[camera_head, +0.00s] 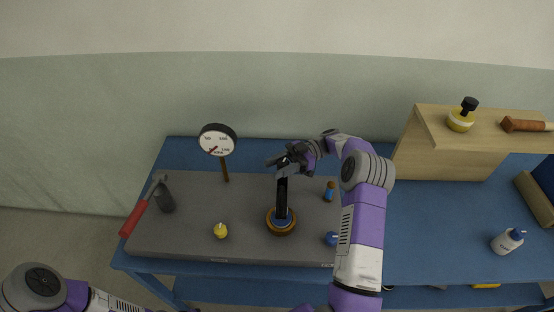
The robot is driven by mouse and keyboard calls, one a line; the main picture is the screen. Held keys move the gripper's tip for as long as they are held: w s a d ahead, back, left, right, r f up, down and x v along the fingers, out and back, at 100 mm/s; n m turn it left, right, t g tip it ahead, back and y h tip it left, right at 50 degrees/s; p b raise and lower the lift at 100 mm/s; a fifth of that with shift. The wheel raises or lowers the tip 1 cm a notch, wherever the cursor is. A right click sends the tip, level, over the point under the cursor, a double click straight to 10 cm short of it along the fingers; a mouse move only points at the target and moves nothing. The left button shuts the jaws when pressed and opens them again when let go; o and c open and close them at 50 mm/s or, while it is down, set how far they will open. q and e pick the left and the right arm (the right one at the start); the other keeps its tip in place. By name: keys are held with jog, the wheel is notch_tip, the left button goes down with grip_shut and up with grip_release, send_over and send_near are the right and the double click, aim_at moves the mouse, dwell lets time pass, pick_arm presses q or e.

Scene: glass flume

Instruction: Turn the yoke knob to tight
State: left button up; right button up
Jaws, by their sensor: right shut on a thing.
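A black upright post (282,199) stands on a round brown and blue base (281,221) on a grey board. My right gripper (287,163) reaches in from the right and is at the top of this post. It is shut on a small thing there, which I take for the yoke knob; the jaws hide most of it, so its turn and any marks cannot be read. My left arm shows at the bottom left, and its gripper is out of view.
The grey board (190,240) lies on a blue table (420,240). A round dial (217,139) stands at the back left. A red-handled hammer (135,217), yellow knob (221,230) and small blue items (330,192) are around.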

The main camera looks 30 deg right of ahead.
aim_at(278, 165)
jog(key=shift+s+n+g+p, duration=0.15)
jog(key=shift+n+g+p, duration=0.95)
jog(key=shift+g+p, duration=0.5)
jog(key=o, duration=0.9)
jog(key=shift+o, duration=0.2)
jog(key=shift+r, duration=0.1)
notch_tip(278, 165, up, 10)
jog(key=shift+f+p, duration=0.1)
jog(key=shift+p, duration=0.55)
jog(key=shift+c, duration=0.2)
